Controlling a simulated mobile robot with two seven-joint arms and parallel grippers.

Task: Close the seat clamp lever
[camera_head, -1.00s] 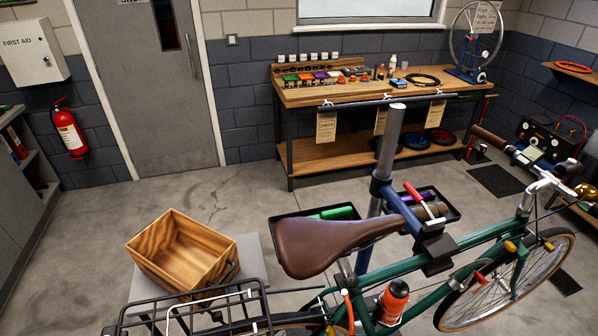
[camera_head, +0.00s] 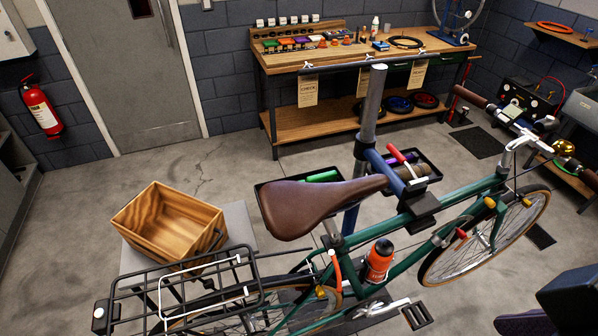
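A green bicycle (camera_head: 455,193) hangs in a repair stand, its brown saddle (camera_head: 310,206) facing right. Below the saddle, an orange curved lever (camera_head: 338,270) stands out by the seat tube, pointing upward; it looks like the seat clamp lever. From here I cannot tell how far it is swung open. A separate red handle (camera_head: 397,154) sits on the stand's clamp (camera_head: 412,190), above the top tube. Neither gripper's fingers show. A dark block at the lower right edge may be part of my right arm.
The black rear rack (camera_head: 190,290) fills the lower left in front of a wooden crate (camera_head: 168,222). An orange bottle (camera_head: 379,260) sits in the frame beside the lever. The stand's post (camera_head: 371,110) rises behind the saddle. A workbench (camera_head: 350,63) stands at the back wall.

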